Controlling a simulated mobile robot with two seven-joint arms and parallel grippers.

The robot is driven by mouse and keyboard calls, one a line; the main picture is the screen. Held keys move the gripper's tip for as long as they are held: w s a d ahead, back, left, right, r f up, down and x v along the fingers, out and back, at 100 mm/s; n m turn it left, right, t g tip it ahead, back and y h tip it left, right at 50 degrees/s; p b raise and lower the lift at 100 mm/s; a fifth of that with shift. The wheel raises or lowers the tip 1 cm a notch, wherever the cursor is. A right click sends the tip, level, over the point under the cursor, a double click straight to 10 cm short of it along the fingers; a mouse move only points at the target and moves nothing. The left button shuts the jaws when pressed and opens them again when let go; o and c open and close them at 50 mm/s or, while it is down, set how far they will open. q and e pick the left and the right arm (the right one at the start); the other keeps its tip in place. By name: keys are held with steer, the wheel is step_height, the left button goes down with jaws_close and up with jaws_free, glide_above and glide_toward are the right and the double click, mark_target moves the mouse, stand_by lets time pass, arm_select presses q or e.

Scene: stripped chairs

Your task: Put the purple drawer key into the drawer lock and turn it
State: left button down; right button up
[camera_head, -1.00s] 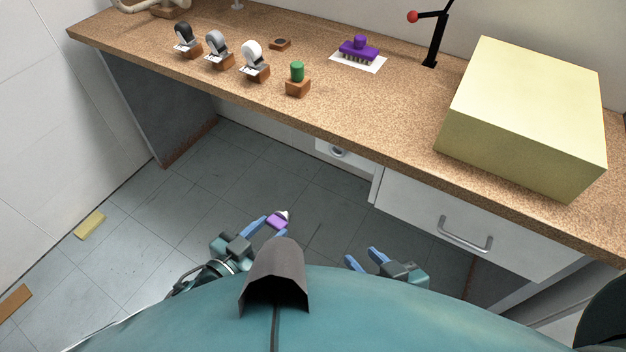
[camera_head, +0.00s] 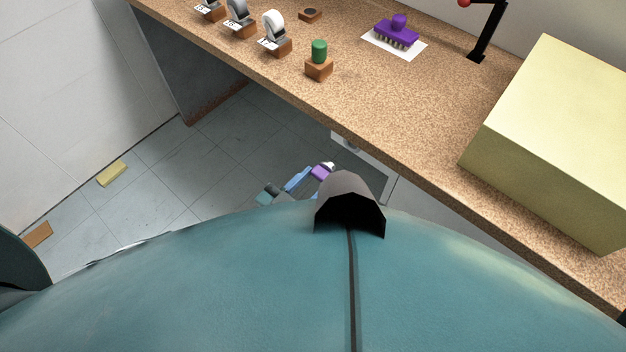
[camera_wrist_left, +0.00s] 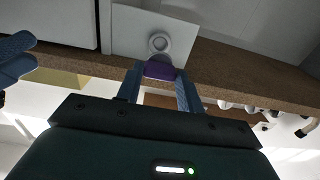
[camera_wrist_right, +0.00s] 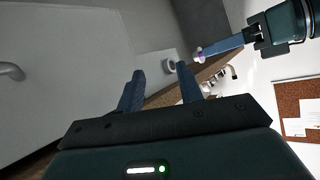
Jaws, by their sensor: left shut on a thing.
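The purple key (camera_head: 321,173) with a pale tip is between the fingers of my left gripper (camera_head: 300,180), which is shut on it. It also shows in the left wrist view (camera_wrist_left: 159,69). The lock, a round pale ring (camera_wrist_left: 160,43) on a white plate, is under the desk, just beyond the key. In the right wrist view the key (camera_wrist_right: 200,54) seems a little apart from the lock (camera_wrist_right: 169,65). My right gripper (camera_wrist_right: 160,88) is open and empty, facing the drawer side; it is hidden in the head view.
The desk top (camera_head: 400,120) overhangs the lock, its front edge close above my left gripper. A yellow box (camera_head: 560,140), a purple brush (camera_head: 397,32) and a green-topped block (camera_head: 319,60) stand on it. A drawer handle (camera_wrist_right: 12,72) shows in the right wrist view.

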arm_select(q)
steer(key=shift+s+a+f, duration=0.1)
steer(key=shift+s+f, duration=0.05)
steer(key=shift+b+x, duration=0.6)
steer(key=shift+x, duration=2.35)
steer(key=shift+x, duration=1.25)
steer(key=c, duration=0.8)
jaws_free()
